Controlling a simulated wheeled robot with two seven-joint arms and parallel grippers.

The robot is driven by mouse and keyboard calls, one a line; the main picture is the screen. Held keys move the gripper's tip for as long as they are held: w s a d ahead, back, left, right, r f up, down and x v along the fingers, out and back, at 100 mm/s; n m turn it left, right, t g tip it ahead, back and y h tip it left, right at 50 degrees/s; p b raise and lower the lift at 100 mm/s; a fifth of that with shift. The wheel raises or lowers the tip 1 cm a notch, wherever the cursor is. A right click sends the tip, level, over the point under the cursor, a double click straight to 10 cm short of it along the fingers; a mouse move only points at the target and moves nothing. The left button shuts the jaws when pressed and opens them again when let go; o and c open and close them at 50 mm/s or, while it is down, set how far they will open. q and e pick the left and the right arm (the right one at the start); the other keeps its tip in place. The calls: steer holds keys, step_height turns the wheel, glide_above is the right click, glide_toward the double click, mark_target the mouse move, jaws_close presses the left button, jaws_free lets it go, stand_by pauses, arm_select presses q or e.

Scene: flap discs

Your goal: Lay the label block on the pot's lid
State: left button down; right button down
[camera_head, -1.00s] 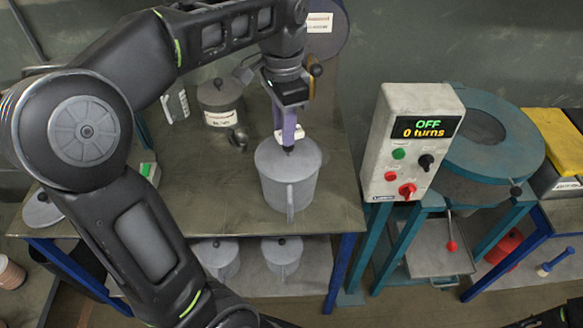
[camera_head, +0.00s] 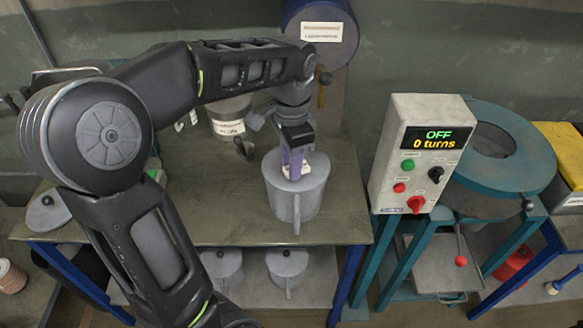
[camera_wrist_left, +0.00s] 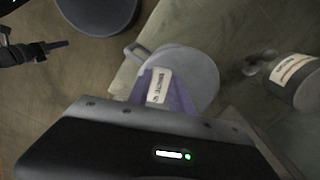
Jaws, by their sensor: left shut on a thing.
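My left gripper (camera_head: 294,171) is shut on the label block, a small white block (camera_head: 301,172) with dark print on its face. The grey pot (camera_head: 297,205) with a side handle stands upright on the workbench. The block is over the middle of its round grey lid (camera_head: 318,169); I cannot tell whether it touches. The lid's knob is hidden behind the block and fingers. In the left wrist view the block (camera_wrist_left: 159,87) shows between the purple fingers, with the lid (camera_wrist_left: 198,72) behind it. My right gripper is not in view.
A labelled grey canister (camera_head: 228,116) stands behind left on the workbench (camera_head: 230,215). A control box (camera_head: 420,155) reading OFF, 0 turns, and a teal round machine (camera_head: 520,135) stand to the right. Two lidded pots (camera_head: 287,262) (camera_head: 222,264) sit on the shelf below.

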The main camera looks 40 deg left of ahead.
arm_select(q)
step_height(320, 180, down, 2)
steer(key=shift+f, duration=0.1)
steer(key=shift+f, duration=0.1)
steer(key=c, duration=1.1)
jaws_free()
steer(key=shift+c, duration=0.2)
